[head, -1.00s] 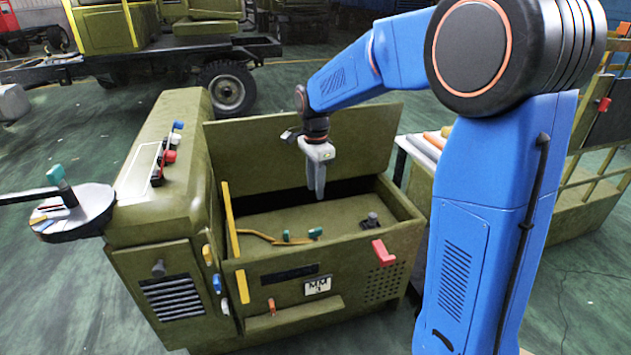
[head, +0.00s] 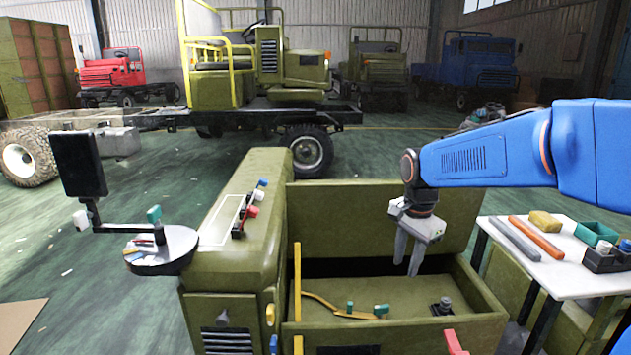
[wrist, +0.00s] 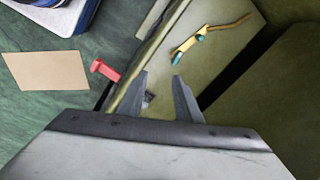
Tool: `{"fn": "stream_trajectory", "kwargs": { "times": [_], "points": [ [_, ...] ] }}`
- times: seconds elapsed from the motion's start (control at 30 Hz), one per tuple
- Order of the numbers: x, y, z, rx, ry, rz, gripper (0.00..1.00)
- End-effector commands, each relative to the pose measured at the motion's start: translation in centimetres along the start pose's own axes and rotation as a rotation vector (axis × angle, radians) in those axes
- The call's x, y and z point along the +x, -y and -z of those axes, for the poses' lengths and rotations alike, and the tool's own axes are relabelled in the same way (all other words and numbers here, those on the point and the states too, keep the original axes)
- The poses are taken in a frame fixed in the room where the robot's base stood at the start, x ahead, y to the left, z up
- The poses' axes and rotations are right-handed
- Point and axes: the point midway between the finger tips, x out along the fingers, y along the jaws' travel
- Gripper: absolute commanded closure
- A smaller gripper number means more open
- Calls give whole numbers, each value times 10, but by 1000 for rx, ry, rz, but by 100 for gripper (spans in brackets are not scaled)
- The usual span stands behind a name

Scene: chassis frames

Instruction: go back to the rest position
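My gripper (head: 407,262) hangs from my blue arm above the open bay of the olive-green machine (head: 235,225), pointing down. Its two grey fingers stand apart with nothing between them. In the wrist view the gripper (wrist: 160,82) also shows its fingers spread, over the bay's edge. Inside the bay lie a yellow cable (head: 335,308) with teal connectors (head: 381,310) and a dark knob-like part (head: 442,306). The cable also shows in the wrist view (wrist: 205,32). A red handle (head: 454,342) is on the machine's front; it also shows in the wrist view (wrist: 104,70).
A white table (head: 545,268) with a grey bar, an orange bar and bins stands at the right. A round tray (head: 165,255) with small tools and a dark screen (head: 78,165) are at the left. The raised lid (head: 350,220) stands behind the bay. Trucks stand far behind.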

Motion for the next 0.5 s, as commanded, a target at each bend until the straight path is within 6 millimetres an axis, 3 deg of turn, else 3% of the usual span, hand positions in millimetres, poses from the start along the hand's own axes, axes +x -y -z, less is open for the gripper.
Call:
{"fn": "stream_trajectory", "kwargs": {
  "times": [0.23, 0.5],
  "points": [
    [-24, -62, -16, -242, -41, 64, 69],
    [-34, -126, -35, -506, -103, 117, 69]
  ]
}}
